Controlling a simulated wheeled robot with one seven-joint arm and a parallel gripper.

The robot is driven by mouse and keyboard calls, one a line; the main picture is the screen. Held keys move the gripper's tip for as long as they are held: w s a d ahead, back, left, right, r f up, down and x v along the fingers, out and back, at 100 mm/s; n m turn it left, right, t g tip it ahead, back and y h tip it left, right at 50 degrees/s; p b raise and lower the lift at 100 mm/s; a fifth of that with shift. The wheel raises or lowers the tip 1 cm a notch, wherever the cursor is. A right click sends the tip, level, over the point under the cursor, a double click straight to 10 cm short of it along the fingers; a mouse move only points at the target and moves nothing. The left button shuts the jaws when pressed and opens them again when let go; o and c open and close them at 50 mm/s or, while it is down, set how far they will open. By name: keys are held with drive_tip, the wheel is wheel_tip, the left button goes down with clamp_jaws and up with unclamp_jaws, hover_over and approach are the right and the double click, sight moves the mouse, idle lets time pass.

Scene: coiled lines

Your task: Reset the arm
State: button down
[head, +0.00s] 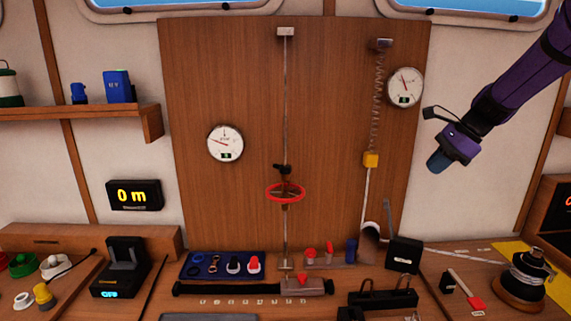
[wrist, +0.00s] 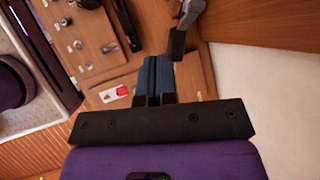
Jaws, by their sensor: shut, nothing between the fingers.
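My purple arm reaches in from the upper right of the head view. My gripper (head: 437,163) hangs in the air in front of the right part of the wall, below the right dial, and touches nothing there. In the wrist view my gripper (wrist: 154,98) shows as a dark bar with two short fingers close together. It is shut and empty. The desk lies below and beyond the fingers.
Tools crowd the desk below. A black spool (head: 527,274) stands at right. A shelf (head: 80,112) juts out at left.

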drive_tip(key=s+a+r+n+h, duration=0.1)
drive_tip(key=s+a+n+h, duration=0.1)
drive_tip(key=s+n, duration=0.4)
drive_tip(key=s+a+r+n+t+h, duration=0.1)
drive_tip(key=s+n, duration=0.6)
drive_tip(key=s, duration=0.8)
drive_tip(key=s+a+r+n+t+h, duration=0.1)
drive_tip(key=s+a+n, duration=0.4)
drive_tip(key=s, duration=0.6)
drive_tip(key=shift+s+r+n+h, duration=0.2)
drive_tip(key=shift+r+n+h, duration=0.45)
drive_tip(key=shift+h, duration=0.25)
